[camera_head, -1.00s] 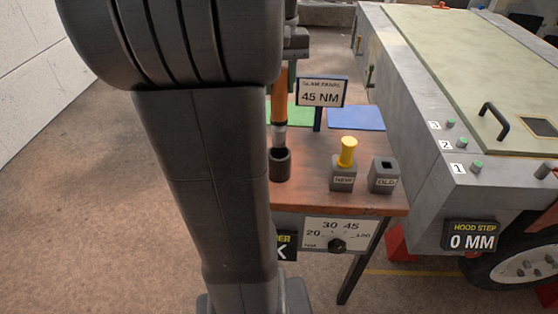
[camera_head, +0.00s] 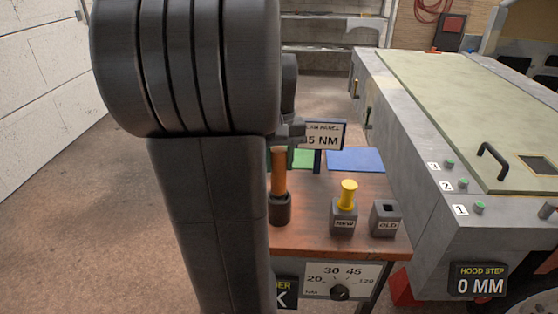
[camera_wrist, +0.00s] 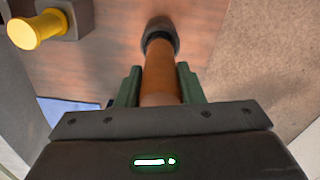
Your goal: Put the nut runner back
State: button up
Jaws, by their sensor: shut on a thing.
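The nut runner, an orange-handled tool (camera_head: 278,172), stands upright with its lower end inside a dark round holder (camera_head: 280,209) on the bench. My gripper (camera_wrist: 159,75) is shut on the orange handle (camera_wrist: 160,72), with green fingers on both sides in the wrist view. The holder (camera_wrist: 160,32) shows there at the tool's far end. In the head view my arm hides most of the gripper and the left of the bench. How deep the tool sits is hidden by the holder's wall.
On the wooden bench (camera_head: 330,240) stand a NEW block (camera_head: 343,222) with a yellow piece and an OLD block (camera_head: 385,220) with an empty hole. A grey frame with a hood (camera_head: 450,110) stands right.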

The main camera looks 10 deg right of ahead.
aim_at(279, 151)
jog(key=shift+f, duration=0.1)
jog(key=o, duration=1.1)
notch_tip(279, 151, up, 12)
jog(key=shift+r+p, duration=0.15)
jog(key=shift+p, duration=0.45)
notch_tip(279, 151, down, 12)
jog(key=shift+b, duration=0.55)
jog(key=shift+r, duration=1.6)
